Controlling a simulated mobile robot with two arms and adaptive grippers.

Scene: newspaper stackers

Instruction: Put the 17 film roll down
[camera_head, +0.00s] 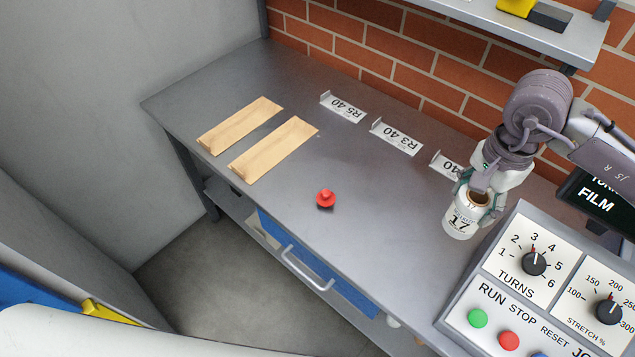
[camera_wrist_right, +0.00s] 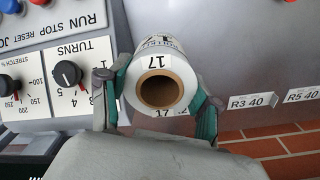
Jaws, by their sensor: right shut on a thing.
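The 17 film roll (camera_head: 459,222) is a white cylinder with a brown core, marked 17. It is upright or nearly so, at the right of the grey table in the head view. My right gripper (camera_head: 480,205) is shut on it from above and behind. In the right wrist view the film roll (camera_wrist_right: 165,75) sits between the two green-padded fingers of the gripper (camera_wrist_right: 160,105), its core end facing the camera. I cannot tell whether its bottom touches the table. My left gripper is not in view.
The control panel (camera_head: 545,262) stands close at the right of the roll. Two wooden boards (camera_head: 273,149) lie at left. A red knob-like object (camera_head: 325,198) sits mid-table, with bare surface around it.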

